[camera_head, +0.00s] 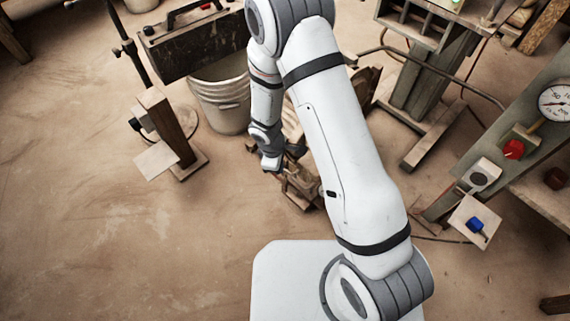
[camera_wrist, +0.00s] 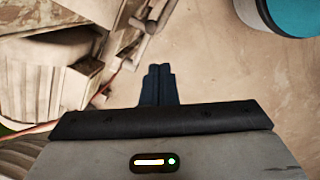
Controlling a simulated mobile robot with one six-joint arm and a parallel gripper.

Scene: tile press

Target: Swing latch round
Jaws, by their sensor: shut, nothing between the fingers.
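My gripper (camera_wrist: 159,72) is shut and empty, its two dark fingers together in the middle of the wrist view. In the head view its end (camera_head: 271,162) hangs low beside the wooden blocks at the picture's middle. I cannot pick out the latch with certainty in either view. A short grey metal rod (camera_wrist: 153,14) shows above and left of the fingertips in the wrist view, apart from them. I cannot tell whether it is the latch. My arm hides part of the middle of the scene in the head view.
A pale bucket (camera_head: 222,100) stands below a dark box (camera_head: 195,42) with a handle. A wooden post (camera_head: 172,130) stands left. The left floor is clear.

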